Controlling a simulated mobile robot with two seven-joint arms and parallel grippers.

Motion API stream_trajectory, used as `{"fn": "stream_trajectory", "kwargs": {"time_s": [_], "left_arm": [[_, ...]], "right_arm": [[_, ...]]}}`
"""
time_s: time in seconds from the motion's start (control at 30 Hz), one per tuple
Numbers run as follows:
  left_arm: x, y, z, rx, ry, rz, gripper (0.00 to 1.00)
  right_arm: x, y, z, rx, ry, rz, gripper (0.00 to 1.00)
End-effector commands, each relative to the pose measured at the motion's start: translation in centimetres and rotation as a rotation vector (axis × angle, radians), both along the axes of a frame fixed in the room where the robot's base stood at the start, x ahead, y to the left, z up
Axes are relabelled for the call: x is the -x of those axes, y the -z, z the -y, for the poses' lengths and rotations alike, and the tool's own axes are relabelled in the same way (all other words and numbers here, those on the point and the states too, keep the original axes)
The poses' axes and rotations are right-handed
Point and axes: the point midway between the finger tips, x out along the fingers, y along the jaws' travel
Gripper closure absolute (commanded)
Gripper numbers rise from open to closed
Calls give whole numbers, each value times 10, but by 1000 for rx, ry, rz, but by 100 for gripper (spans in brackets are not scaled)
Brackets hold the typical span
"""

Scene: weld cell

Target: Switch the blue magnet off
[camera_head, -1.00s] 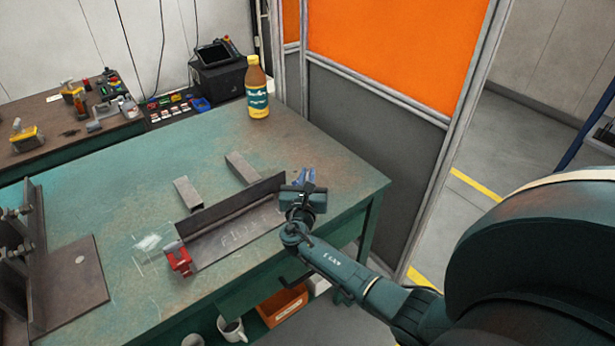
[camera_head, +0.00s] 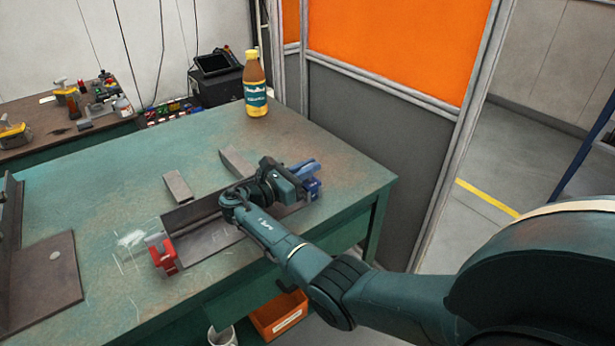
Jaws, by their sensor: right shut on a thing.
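The blue magnet (camera_head: 314,187) sits at the right end of a dark steel angle piece (camera_head: 196,209) on the green table, partly hidden behind my right gripper. My right gripper (camera_head: 302,174) is at the blue magnet, reaching it from the left, and is shut on it. The exact contact and the position of the magnet's switch cannot be made out. A red magnet (camera_head: 163,257) sits at the left end of the angle piece, apart from my gripper. My left gripper is not in view.
The green table (camera_head: 130,190) also bears two short metal bars (camera_head: 177,186) and a bottle (camera_head: 255,88) at the back. An orange screen (camera_head: 385,45) rises behind. An orange bin (camera_head: 280,314) is below the table.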

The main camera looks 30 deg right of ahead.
Motion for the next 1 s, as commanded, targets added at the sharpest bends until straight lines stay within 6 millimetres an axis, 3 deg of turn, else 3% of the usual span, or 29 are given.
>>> {"fn": "stream_trajectory", "kwargs": {"time_s": [0.63,0.67,0.7,0.9,1.0], "left_arm": [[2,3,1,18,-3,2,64],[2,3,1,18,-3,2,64],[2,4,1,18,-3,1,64],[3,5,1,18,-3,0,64],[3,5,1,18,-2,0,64]], "right_arm": [[0,-1,1,2,51,1,100],[0,-1,1,2,51,1,89],[0,-1,1,2,51,1,86],[0,-1,1,1,50,2,70],[0,0,0,1,50,2,69]]}}
